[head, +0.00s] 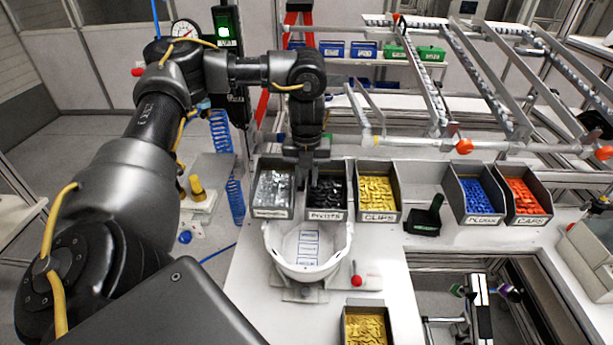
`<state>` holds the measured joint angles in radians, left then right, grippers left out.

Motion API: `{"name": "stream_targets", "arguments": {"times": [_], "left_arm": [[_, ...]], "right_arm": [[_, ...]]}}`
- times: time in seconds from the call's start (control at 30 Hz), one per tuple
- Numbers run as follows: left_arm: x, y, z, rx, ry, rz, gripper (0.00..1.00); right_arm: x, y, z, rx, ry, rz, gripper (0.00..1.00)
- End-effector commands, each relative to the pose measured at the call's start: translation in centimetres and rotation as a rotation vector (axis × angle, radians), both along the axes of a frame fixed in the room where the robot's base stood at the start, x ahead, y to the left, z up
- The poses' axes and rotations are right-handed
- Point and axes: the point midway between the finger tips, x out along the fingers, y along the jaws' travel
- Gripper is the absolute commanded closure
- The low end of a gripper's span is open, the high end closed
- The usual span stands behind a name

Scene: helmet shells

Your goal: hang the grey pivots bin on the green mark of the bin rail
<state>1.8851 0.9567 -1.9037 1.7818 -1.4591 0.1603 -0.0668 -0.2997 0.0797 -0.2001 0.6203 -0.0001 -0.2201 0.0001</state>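The grey pivots bin (327,214) stands in a row of bins at the back of the white bench, with dark parts inside and a "PIVOTS" label on its front. It sits between a bin of silvery parts and the clips bin. My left gripper (304,172) points down at the back left of the pivots bin, by the wall it shares with the silvery bin. Whether its fingers touch or grip a wall is too small to tell. The bin rail and its green mark cannot be made out clearly. My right gripper is not in view.
The silvery bin (272,213) and clips bin (377,216) flank the pivots bin closely. A white helmet shell (308,270) stands in front. A black holder (424,218), blue-part bin (480,219) and red-part bin (527,219) lie right. A yellow-part bin (366,310) is nearer.

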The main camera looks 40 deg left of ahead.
Motion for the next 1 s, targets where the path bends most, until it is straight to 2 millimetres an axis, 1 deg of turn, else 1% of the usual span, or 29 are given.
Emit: {"name": "stream_targets", "arguments": {"times": [0.23, 0.37, 0.47, 0.8, 1.0], "left_arm": [[-0.1, 0.0, 0.0, 0.002, 0.003, 0.0, 0.71], [0.0, 0.0, 0.6, 0.001, 0.001, 0.0, 0.71], [0.1, 0.0, 1.8, 0.002, -0.002, -0.001, 0.71], [0.1, 0.0, 7.8, 0.003, -0.004, 0.0, 0.71], [0.1, 0.0, 10.1, 0.002, -0.001, 0.0, 0.71]], "right_arm": [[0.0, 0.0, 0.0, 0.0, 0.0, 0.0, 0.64], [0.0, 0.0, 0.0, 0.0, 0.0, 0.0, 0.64], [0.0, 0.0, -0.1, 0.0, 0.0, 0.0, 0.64], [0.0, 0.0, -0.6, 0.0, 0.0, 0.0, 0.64], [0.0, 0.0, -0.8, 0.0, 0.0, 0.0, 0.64]]}}
